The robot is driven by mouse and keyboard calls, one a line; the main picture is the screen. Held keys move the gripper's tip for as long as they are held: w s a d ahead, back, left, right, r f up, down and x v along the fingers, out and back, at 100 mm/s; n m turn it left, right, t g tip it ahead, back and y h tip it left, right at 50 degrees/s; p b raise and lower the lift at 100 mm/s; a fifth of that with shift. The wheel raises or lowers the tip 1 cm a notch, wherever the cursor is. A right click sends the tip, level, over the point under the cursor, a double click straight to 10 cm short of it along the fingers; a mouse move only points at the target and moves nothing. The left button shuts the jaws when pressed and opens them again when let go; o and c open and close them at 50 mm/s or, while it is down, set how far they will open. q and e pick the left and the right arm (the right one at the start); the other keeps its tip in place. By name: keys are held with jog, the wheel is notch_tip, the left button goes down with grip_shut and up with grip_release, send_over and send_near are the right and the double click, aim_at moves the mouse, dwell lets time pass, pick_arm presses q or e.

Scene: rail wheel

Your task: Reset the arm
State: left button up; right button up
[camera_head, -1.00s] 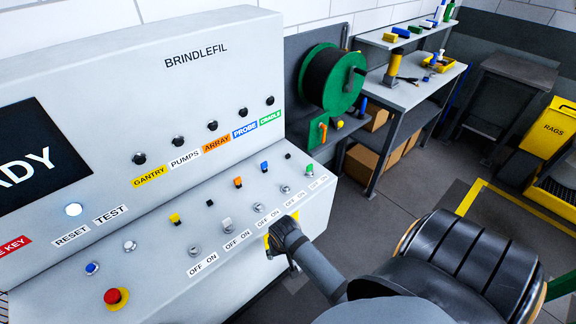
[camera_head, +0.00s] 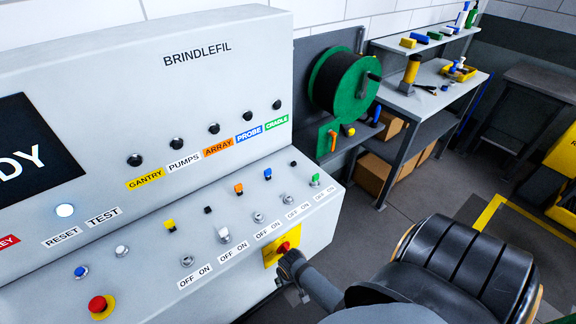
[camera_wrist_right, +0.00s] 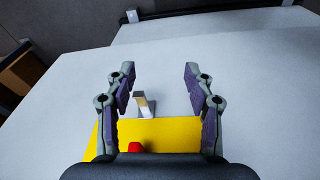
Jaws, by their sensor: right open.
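In the head view, a yellow plate (camera_head: 270,256) with a red knob (camera_head: 283,247) is on the front of the grey BRINDLEFIL console (camera_head: 200,100). My right arm (camera_head: 320,287) comes in from the lower right, its dark end just below and beside the plate; its fingers cannot be made out there. In the right wrist view my right gripper (camera_wrist_right: 158,85) is open and empty. Between its fingers are a small metal lever (camera_wrist_right: 146,104) and the yellow plate (camera_wrist_right: 175,135) with the red knob (camera_wrist_right: 135,147), partly hidden by the gripper body. My left gripper is not in view.
A green cable reel (camera_head: 340,80) and a workbench (camera_head: 430,95) stand behind. Open floor lies right of the console.

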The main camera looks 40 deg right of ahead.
dwell(0.3)
jog(key=s+d+f+n+b, duration=0.2)
jog(key=s+f+b, duration=0.5)
jog(key=s+f, duration=1.7)
notch_tip(320, 180, down, 2)
jog(key=shift+s+d+f+n+g+b, duration=0.15)
jog(key=shift+s+d+n+g+b, duration=0.2)
jog(key=shift+d+g, duration=0.1)
